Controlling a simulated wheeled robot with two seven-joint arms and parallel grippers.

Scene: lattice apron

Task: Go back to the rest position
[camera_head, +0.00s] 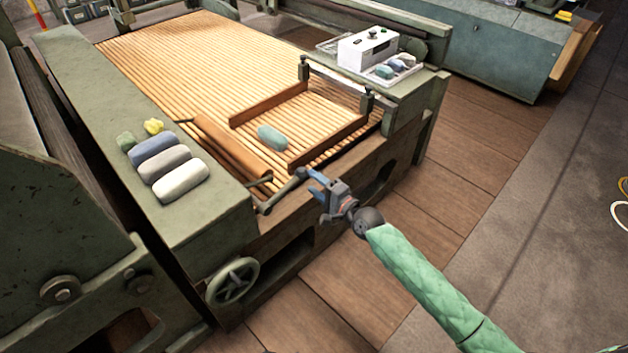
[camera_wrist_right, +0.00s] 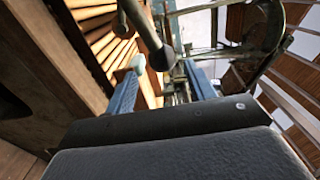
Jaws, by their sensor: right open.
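My right gripper (camera_head: 318,184) is open in the head view, at the near edge of the slatted machine bed, close to the end of a dark metal lever (camera_head: 284,189). Its arm comes in from the lower right in a green quilted sleeve. In the right wrist view its two blue fingers (camera_wrist_right: 162,92) stand apart, and the lever (camera_wrist_right: 146,35) with its round knob shows beyond and between them. I cannot tell whether the gripper touches the lever. No held object shows. My left gripper is not in view.
A white control box (camera_head: 366,50) stands at the back right. A handwheel (camera_head: 232,282) juts out in front.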

